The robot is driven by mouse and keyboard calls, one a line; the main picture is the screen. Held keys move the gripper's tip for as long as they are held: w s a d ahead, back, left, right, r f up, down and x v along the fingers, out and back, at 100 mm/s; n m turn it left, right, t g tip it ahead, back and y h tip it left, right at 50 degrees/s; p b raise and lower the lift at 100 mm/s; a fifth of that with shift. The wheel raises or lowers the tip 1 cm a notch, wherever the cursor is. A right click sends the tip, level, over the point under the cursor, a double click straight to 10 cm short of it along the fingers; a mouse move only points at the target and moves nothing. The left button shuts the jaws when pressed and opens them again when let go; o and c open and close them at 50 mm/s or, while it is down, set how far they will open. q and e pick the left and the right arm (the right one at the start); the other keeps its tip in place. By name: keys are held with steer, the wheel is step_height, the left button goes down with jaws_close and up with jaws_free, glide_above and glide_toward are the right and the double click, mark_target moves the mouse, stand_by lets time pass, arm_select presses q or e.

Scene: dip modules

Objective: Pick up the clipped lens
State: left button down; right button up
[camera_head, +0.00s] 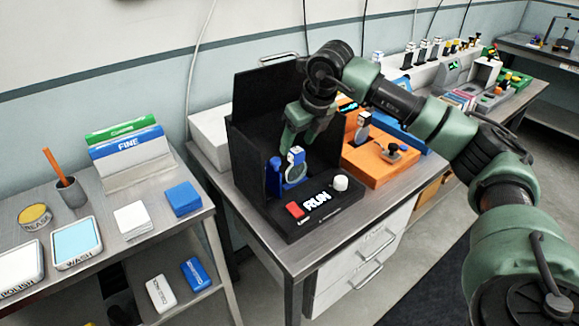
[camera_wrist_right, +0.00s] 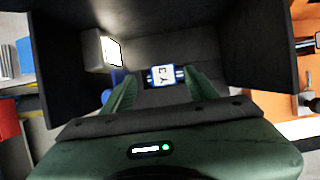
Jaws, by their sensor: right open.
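The clipped lens (camera_head: 294,171) stands upright inside a black open-fronted box, a blue-rimmed round piece with a white tag on top. In the right wrist view its white, blue-edged tag (camera_wrist_right: 162,75) shows between and just beyond my fingertips. My right gripper (camera_head: 305,138) is reaching into the box above the lens. It also shows in the right wrist view (camera_wrist_right: 156,88), with its two green fingers apart and nothing gripped. The lower part of the lens is hidden in the wrist view. My left gripper is not in view.
The black box (camera_head: 262,95) has walls close around my right gripper, and its front panel carries a red RUN button (camera_head: 294,209) and a white knob (camera_head: 341,183). An orange station (camera_head: 375,168) stands to the right. A left bench (camera_head: 125,255) holds pads and cloths.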

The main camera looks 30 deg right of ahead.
mark_target(296, 150)
steer(key=p+x, duration=0.1)
steer(key=x, duration=0.2)
steer(key=shift+s+f, duration=0.15)
steer(key=shift+f, duration=0.05)
steer(key=x, duration=0.2)
steer(key=p+x, duration=0.1)
steer(key=shift+d+f, duration=0.25)
steer(key=shift+f, duration=0.05)
steer(key=shift+w+f, duration=0.25)
jaws_close()
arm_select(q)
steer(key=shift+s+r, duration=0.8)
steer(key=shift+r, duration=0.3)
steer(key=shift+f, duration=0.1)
